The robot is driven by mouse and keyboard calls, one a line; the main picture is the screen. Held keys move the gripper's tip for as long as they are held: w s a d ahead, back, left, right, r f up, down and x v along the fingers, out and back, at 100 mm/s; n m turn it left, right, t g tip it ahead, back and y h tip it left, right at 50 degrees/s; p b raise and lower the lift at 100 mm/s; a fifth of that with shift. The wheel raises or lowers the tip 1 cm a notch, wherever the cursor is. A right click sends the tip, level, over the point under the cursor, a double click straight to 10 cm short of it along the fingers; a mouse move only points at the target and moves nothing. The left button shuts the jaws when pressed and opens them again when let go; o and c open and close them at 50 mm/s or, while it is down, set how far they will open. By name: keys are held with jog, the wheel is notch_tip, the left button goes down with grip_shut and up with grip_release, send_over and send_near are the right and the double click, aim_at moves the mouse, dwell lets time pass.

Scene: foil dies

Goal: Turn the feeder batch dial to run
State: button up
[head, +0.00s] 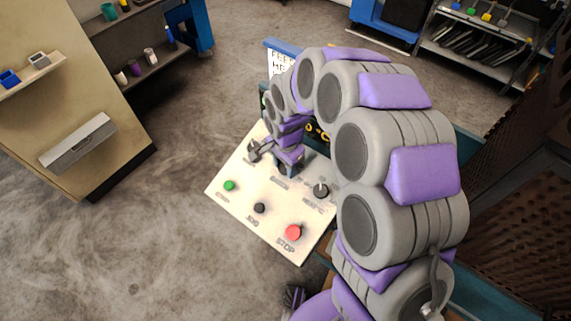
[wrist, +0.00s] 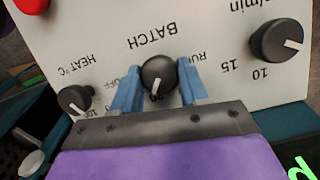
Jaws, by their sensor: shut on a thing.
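The batch dial (wrist: 158,72) is a round black knob with a white pointer mark, under the word BATCH on the cream panel (head: 233,186). In the wrist view the lettering is upside down and the dial's pointer faces down, towards my gripper's body. RUN shows partly at the dial's right and OFF at its left, each partly covered by a finger. My gripper (wrist: 157,82) is shut on the batch dial, with one blue finger at each side. In the head view my gripper (head: 287,168) is at the panel's upper middle and mostly hides the dial.
Two other knobs flank it: a rate dial (wrist: 282,41) and a heat dial (wrist: 75,99). Lower on the panel are a green button (head: 229,185), a black jog button (head: 260,208) and a red stop button (head: 293,232). Open floor lies left of the panel.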

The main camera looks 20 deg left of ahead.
aim_at(284, 166)
jog(key=shift+w+a+r, duration=0.1)
jog(key=shift+w, duration=0.05)
jog(key=o, duration=1.1)
jog(key=shift+c, duration=0.2)
notch_tip(284, 166, up, 17)
jog(key=p, duration=0.3)
jog(key=shift+a, duration=0.1)
